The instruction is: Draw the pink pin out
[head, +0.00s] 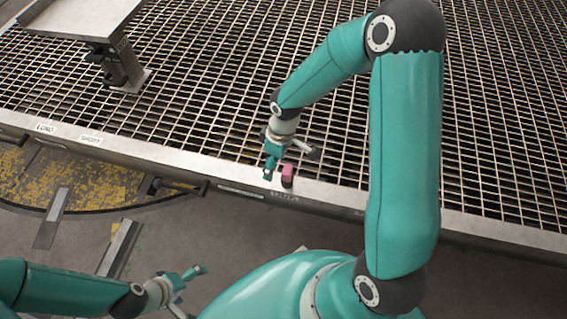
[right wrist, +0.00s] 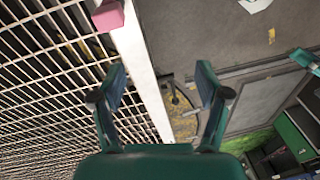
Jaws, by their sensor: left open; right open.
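The pink pin (head: 287,171) is a small pink block with a dark part beside it, at the pale edge strip of the grating deck (head: 330,188). In the right wrist view the pink pin (right wrist: 108,16) is at the top, left of and beyond the fingers. My right gripper (head: 291,163) is open and close to the pin in the head view; its fingers (right wrist: 160,74) are spread and empty. Whether a finger touches the pin I cannot tell. My left gripper (head: 193,292) is open and empty over the floor, low in the head view.
A raised metal plate on a post (head: 120,66) stands on the deck at the upper left. Labels LONG (head: 45,128) and SHORT (head: 90,139) mark the edge. A dark curved rail (head: 100,212) and rail pieces (head: 120,247) lie below the deck edge. The grating around the pin is mostly clear.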

